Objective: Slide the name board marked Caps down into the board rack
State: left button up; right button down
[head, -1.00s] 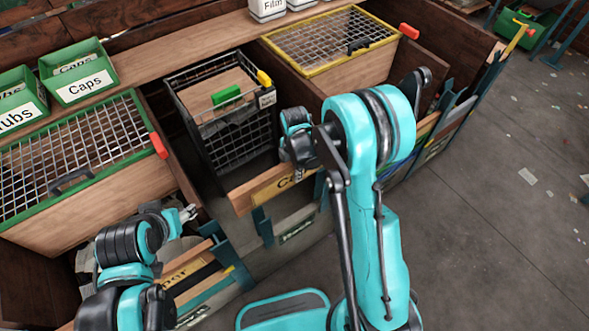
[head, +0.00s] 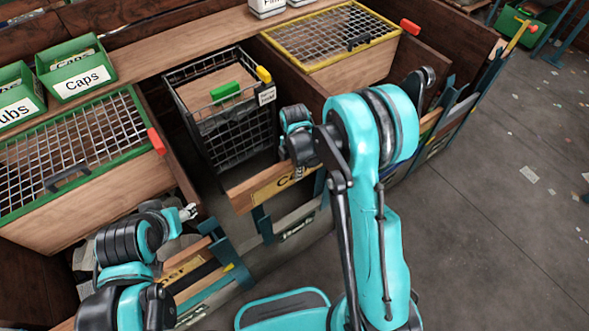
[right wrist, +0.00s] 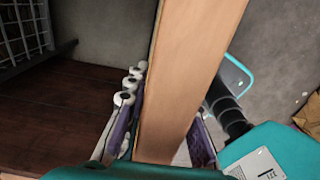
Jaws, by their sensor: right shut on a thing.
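A wooden name board (head: 247,196) with a yellow label, of which only "Ca" can be read, stands near level above the front of the bay. My right gripper (head: 300,168) is shut on it, and the arm hides the board's right part. In the right wrist view the board (right wrist: 192,75) runs between the fingers. The board rack (head: 262,225) has teal uprights and a lower panel; the board's label end is above and between two uprights. Whether it is in the slots cannot be told. My left gripper (head: 188,212) is at the lower left, away from the board; its jaws are too small to judge.
A black wire crate (head: 240,139) with a green item stands just behind the board. Green-rimmed (head: 115,165) and yellow-rimmed (head: 385,44) mesh-topped bins flank it. A green tray (head: 80,82) marked Caps sits at the back left. Another labelled board (head: 180,273) sits at lower left.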

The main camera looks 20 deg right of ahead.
jog(key=shift+f+b, duration=9.85)
jog(key=shift+f, duration=5)
jog(key=shift+f, duration=0.15)
jog(key=shift+f, duration=0.55)
jog(key=c, duration=1.2)
grip_release()
notch_tip(320, 180, up, 12)
